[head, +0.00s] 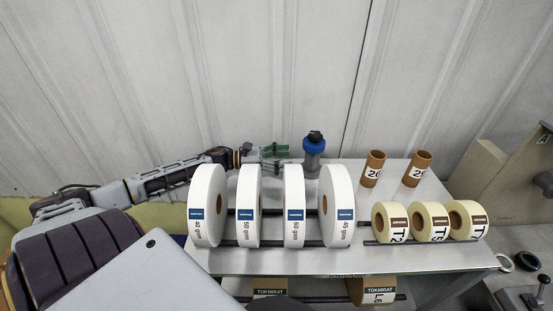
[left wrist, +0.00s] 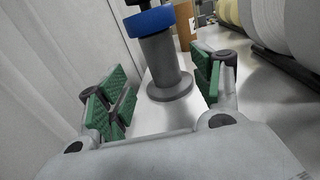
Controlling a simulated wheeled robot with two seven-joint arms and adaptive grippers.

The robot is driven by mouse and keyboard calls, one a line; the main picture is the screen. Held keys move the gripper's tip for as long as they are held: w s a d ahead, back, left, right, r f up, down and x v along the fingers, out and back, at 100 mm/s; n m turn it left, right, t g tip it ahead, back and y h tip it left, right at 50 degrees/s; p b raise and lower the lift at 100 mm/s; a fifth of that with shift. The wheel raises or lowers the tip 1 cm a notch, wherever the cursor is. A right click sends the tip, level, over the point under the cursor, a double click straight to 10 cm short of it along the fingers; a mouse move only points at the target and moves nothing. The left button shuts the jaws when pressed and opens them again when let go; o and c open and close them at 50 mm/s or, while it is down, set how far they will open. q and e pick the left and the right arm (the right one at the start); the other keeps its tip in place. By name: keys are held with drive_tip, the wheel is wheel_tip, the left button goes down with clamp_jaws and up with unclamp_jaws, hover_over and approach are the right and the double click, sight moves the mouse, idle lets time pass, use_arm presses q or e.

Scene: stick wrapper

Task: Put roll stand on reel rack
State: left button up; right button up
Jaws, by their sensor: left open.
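What appears to be the roll stand (head: 313,158), a grey cylinder with a blue collar and dark top, stands upright at the back of the table. It also shows in the left wrist view (left wrist: 164,68), with its round grey base on the table. My left gripper (head: 276,153) is open just left of it, and the green finger pads (left wrist: 160,92) lie to either side of the stand's picture, apart from it. The reel rack (head: 272,243), with dark rails, holds several large white reels (head: 207,206) in front. My right gripper is not in view.
Smaller cream tape rolls (head: 430,221) sit on the rack's right part. Two brown cardboard tubes (head: 373,169) stand behind them. Brown rolls (head: 370,290) lie on a lower level. A pale panelled wall (head: 270,70) stands close behind the table.

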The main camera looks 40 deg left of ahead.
use_arm(q)
drive_tip(key=shift+v, duration=1.15)
drive_tip(key=shift+a, duration=0.1)
drive_tip(key=shift+c, duration=0.9)
idle(1.0)
